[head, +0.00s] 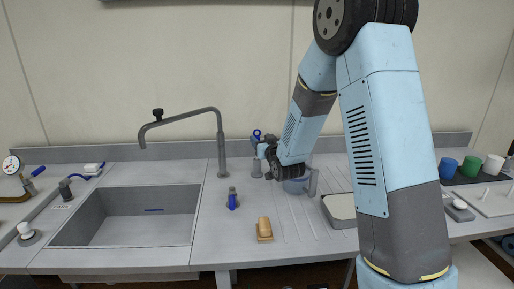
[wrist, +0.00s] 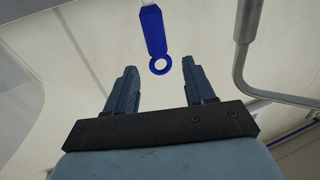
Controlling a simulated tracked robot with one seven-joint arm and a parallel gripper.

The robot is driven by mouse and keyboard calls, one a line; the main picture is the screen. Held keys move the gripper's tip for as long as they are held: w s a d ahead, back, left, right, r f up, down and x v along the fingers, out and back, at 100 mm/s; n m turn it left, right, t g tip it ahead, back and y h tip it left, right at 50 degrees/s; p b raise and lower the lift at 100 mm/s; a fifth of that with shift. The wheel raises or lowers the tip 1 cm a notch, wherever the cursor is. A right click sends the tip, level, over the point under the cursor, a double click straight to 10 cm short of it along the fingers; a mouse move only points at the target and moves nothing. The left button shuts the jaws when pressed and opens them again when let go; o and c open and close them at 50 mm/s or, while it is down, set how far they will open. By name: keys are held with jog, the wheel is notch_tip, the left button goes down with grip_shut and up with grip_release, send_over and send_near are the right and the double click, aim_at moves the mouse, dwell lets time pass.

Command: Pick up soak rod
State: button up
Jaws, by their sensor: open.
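A blue handle (wrist: 153,30) with a ring at its end shows in the wrist view; I take it to be the soak rod. In the head view a blue ring (head: 257,133) stands up behind the sink counter, right by my gripper (head: 261,150). My gripper (wrist: 160,68) is open, with nothing clamped between its fingers. I cannot tell whether the fingers touch the handle. The rod's lower part is mostly hidden in the head view.
A tall grey faucet (head: 221,150) stands left of my gripper, by the sink (head: 90,215). A grey jug (head: 298,184) stands below my wrist. A grey and blue fixture (head: 233,199) and a wooden brush (head: 264,229) are nearer the front. The drainboard between them is clear.

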aim_at(258, 135)
jog(key=shift+x, duration=2.7)
jog(key=shift+r, duration=0.1)
jog(key=shift+c, duration=0.5)
grip_shut()
